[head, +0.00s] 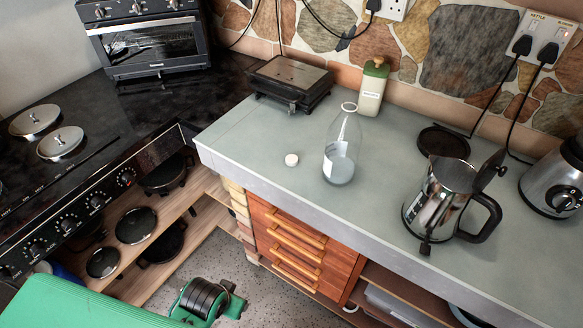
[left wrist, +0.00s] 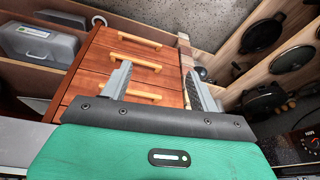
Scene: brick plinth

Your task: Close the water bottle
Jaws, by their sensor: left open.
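A clear water bottle (head: 341,148) with a white label stands upright on the grey-green countertop, its neck open at the top and some liquid in its lower part. A small round white cap (head: 291,160) lies on the counter to the left of the bottle, apart from it. My left gripper (left wrist: 160,72) is open and empty in the left wrist view, with wooden drawers beyond its fingers. It is away from the bottle and cap, which do not show in that view. My right gripper is not in view.
A green-capped container (head: 371,92) and a dark flat appliance (head: 289,83) stand behind. The countertop (head: 245,140) is clear around the cap. Its front edge is above the drawers (head: 300,240); a stove (head: 70,190) is left.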

